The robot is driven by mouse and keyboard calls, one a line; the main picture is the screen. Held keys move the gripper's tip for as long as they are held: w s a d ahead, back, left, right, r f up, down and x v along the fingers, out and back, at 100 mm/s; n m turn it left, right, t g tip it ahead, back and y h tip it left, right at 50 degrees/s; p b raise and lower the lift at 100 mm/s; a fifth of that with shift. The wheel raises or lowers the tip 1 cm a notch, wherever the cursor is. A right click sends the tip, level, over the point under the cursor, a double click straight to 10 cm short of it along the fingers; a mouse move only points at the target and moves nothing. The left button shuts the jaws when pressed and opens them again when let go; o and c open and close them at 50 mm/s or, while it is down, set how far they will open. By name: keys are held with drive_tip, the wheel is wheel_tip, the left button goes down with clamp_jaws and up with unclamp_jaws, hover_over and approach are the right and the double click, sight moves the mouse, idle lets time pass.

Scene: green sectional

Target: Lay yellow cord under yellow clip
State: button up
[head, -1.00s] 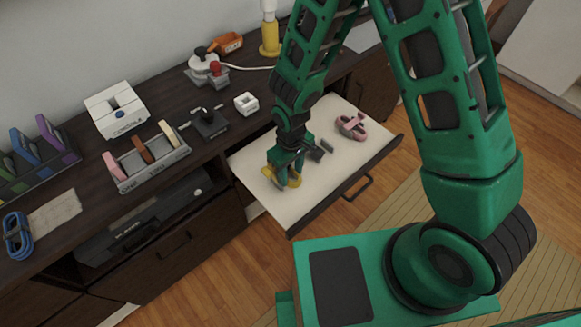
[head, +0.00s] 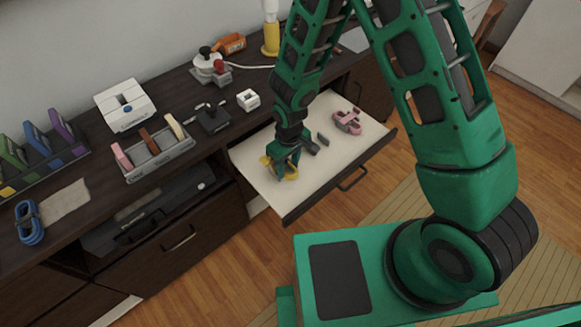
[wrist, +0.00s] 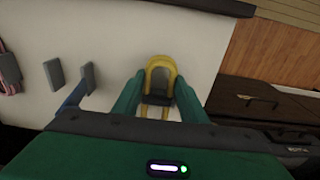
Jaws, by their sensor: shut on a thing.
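The yellow cord (head: 288,172) is a small looped bundle with a dark grey middle, at the near-left part of the open white-floored drawer (head: 301,195). In the wrist view the yellow cord (wrist: 161,64) sits between the green fingers of my gripper (wrist: 158,98). My gripper (head: 281,166) is shut on it, low over the drawer floor; I cannot tell whether the cord touches the floor. A grey tray (head: 160,165) on the dark cabinet top bears pink, brown and cream-yellow pieces. The cream-yellow one (head: 176,127) is likely the yellow clip, at the tray's right end.
A pink cord bundle (head: 347,122) and a grey block (head: 323,139) lie in the drawer to the right. A blue cord (head: 29,222) lies far left.

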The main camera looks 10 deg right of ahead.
sight(293, 174)
drive_tip(key=o, duration=1)
drive_tip(key=shift+s+d+f+g, duration=0.15)
drive_tip(key=shift+s+d+f, duration=0.15)
drive_tip(key=shift+s+f, duration=0.3)
drive_tip(key=shift+s+d+f+g, duration=0.15)
drive_tip(key=shift+s+d+f, duration=0.2)
drive_tip(key=shift+s, duration=0.3)
drive_tip(key=shift+o, duration=0.2)
drive_tip(key=shift+w+a+r, duration=0.15)
drive_tip(key=shift+w+r, duration=0.05)
drive_tip(key=shift+r, duration=0.2)
drive_tip(key=shift+o, duration=0.5)
drive_tip(key=shift+w+a+r, duration=0.15)
drive_tip(key=shift+w+r, duration=0.4)
drive_tip(key=shift+w+a+r, duration=0.15)
drive_tip(key=shift+w+r, duration=0.35)
drive_tip(key=shift+r, duration=0.05)
wheel_tip(293, 174, up, 10)
drive_tip(key=shift+s+f, duration=0.15)
drive_tip(key=shift+s, duration=0.05)
drive_tip(key=shift+a, duration=0.1)
